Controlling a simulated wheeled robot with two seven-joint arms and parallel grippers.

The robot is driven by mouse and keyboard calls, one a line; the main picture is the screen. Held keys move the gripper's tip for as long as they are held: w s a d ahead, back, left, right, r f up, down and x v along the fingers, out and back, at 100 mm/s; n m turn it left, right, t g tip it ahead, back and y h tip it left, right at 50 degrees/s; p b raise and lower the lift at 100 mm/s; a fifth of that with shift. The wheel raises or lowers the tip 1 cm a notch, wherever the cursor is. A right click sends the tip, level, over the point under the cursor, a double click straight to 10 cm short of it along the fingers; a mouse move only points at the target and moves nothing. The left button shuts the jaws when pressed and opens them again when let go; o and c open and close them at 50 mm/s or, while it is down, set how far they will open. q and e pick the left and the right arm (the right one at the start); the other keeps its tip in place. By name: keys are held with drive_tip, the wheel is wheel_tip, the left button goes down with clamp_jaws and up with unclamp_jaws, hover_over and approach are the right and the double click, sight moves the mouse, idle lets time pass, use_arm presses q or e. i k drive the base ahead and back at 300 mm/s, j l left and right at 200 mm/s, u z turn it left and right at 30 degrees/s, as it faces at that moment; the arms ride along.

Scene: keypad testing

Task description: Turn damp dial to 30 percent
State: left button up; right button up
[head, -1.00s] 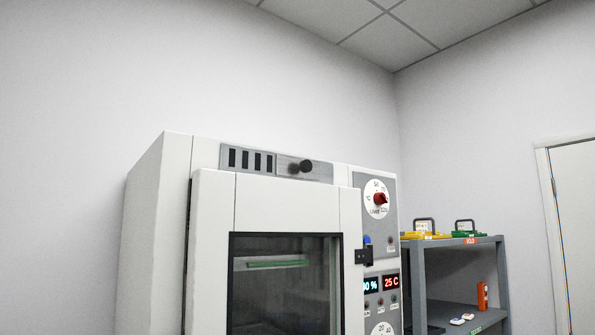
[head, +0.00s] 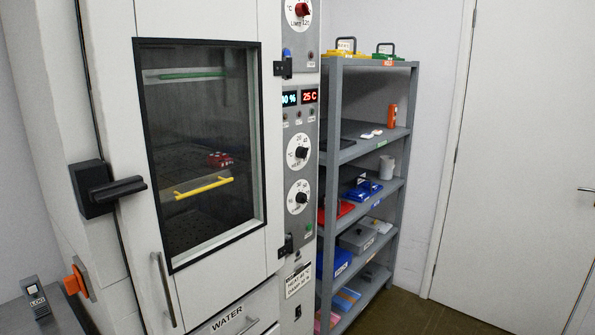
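The control panel is on the right side of a white test chamber in the head view. It has two white dials with black knobs, an upper dial (head: 298,151) and a lower dial (head: 298,197). Neither of my grippers is in view.
The chamber door is shut, with a dark window and a black handle (head: 112,190) at left. A red-knobbed dial (head: 301,10) is at the panel top. A grey shelf (head: 372,62) with several items stands close right of the panel. Floor (head: 410,315) shows clear at lower right.

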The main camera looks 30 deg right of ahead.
sight(301, 197)
drive_tip(key=z, duration=1.5)
drive_tip(key=i+l+z, duration=0.1)
drive_tip(key=i+l, duration=0.7)
drive_tip(key=i, duration=0.1)
